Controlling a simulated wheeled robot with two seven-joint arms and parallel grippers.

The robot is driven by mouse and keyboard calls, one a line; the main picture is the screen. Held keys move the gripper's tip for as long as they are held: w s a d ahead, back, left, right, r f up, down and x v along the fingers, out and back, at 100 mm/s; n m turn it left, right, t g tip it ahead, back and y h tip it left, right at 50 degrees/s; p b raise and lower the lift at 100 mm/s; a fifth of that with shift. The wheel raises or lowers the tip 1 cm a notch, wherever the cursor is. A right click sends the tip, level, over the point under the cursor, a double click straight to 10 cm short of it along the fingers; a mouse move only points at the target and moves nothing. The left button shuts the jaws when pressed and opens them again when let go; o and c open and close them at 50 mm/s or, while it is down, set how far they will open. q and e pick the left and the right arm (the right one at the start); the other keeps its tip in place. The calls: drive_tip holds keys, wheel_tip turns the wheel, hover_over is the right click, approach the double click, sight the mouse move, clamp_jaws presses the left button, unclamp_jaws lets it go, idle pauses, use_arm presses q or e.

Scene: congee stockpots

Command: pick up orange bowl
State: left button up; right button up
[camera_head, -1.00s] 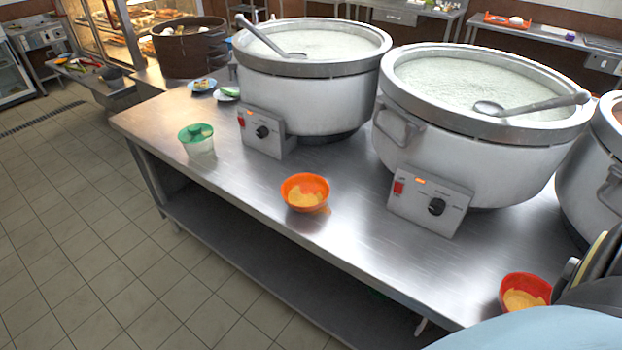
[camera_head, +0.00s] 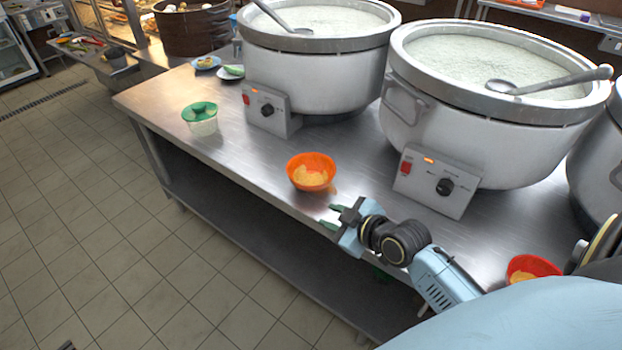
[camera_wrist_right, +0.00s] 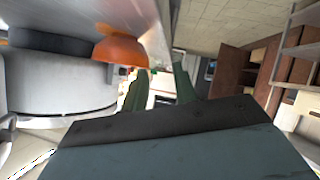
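The orange bowl (camera_head: 311,172) with yellow contents stands upright on the steel table, near its front edge. It also shows in the right wrist view (camera_wrist_right: 118,50), beside and beyond the fingers. My right gripper (camera_head: 332,216) is just in front of and slightly right of the bowl, apart from it, at the table's front edge. Its two green fingers are spread with nothing between them; they also show in the right wrist view (camera_wrist_right: 160,88). A second, redder orange bowl (camera_head: 532,268) is at the right, partly hidden by my own body. My left gripper is not in view.
Large stockpots of congee (camera_head: 318,62) (camera_head: 495,110) stand behind the bowl, their control boxes (camera_head: 436,182) facing forward. A green-topped container (camera_head: 201,118) is to the left. The steel table (camera_head: 235,150) is bare between the container and the bowl.

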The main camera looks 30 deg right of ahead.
sight(299, 184)
drive_tip(key=shift+n+t, duration=0.4)
drive_tip(key=shift+t, duration=0.4)
drive_tip(key=w, duration=0.3)
drive_tip(key=w+r, duration=0.1)
drive_tip(key=w, duration=0.1)
drive_tip(key=w+b, duration=0.1)
drive_tip(key=w, duration=0.2)
drive_tip(key=shift+w+d+r, duration=0.15)
drive_tip(key=shift+w+d, duration=0.05)
drive_tip(key=shift+w, duration=0.15)
drive_tip(key=x, duration=0.3)
drive_tip(key=b+x, duration=0.1)
drive_tip(key=x, duration=0.1)
drive_tip(key=shift+a+f, duration=0.15)
drive_tip(key=shift+f, duration=0.15)
drive_tip(key=shift+w+f, duration=0.1)
drive_tip(key=shift+w, duration=0.2)
drive_tip(key=shift+w+a, duration=0.1)
drive_tip(key=c, duration=0.6)
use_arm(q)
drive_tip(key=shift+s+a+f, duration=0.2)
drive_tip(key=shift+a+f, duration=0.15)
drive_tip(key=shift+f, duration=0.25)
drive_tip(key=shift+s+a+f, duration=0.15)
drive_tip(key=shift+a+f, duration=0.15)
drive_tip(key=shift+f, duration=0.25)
use_arm(e)
clamp_jaws()
